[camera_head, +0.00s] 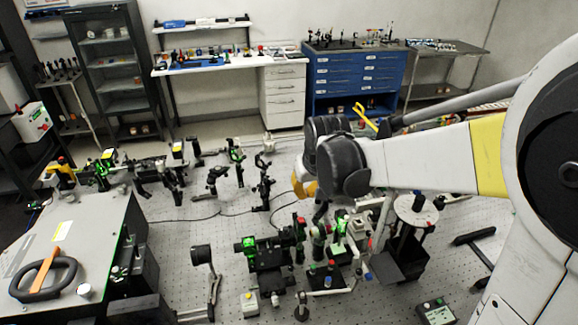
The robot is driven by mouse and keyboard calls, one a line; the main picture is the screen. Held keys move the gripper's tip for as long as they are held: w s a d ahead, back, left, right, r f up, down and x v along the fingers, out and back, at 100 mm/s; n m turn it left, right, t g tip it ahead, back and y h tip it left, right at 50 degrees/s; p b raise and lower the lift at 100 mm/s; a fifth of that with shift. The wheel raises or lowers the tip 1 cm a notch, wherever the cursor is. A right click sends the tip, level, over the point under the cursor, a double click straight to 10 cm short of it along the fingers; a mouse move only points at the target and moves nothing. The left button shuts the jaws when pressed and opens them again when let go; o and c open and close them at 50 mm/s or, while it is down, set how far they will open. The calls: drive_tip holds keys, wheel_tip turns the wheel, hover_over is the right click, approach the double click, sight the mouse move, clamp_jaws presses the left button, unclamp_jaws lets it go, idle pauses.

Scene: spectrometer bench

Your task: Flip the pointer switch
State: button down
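My arm enters from the right, and its dark wrist (343,165) is over the middle of the optical bench (225,290). My gripper (319,212) points down below the wrist, mostly hidden and small, so I cannot see whether its fingers are open or shut. It is above a cluster of optical mounts with green lights. I cannot single out the pointer switch for certain. A dark control box with a green light (436,312) is at the lower right.
A large grey instrument (70,245) with a black handle stands at the left. Several optical mounts (212,180) and thin cables crowd the bench. A round-topped stand (415,210) is right of the gripper. A blue drawer cabinet (357,78) stands behind.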

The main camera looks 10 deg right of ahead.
hover_over(304, 220)
drive_tip(key=w, duration=0.1)
wheel_tip(304, 220, down, 6)
drive_tip(key=shift+w+r+b, duration=0.15)
drive_tip(key=shift+b, duration=0.25)
drive_tip(key=f, duration=0.1)
drive_tip(key=s+f, duration=0.1)
drive_tip(key=f, duration=0.1)
drive_tip(key=shift+s+f, duration=0.15)
drive_tip(key=shift+f, duration=0.3)
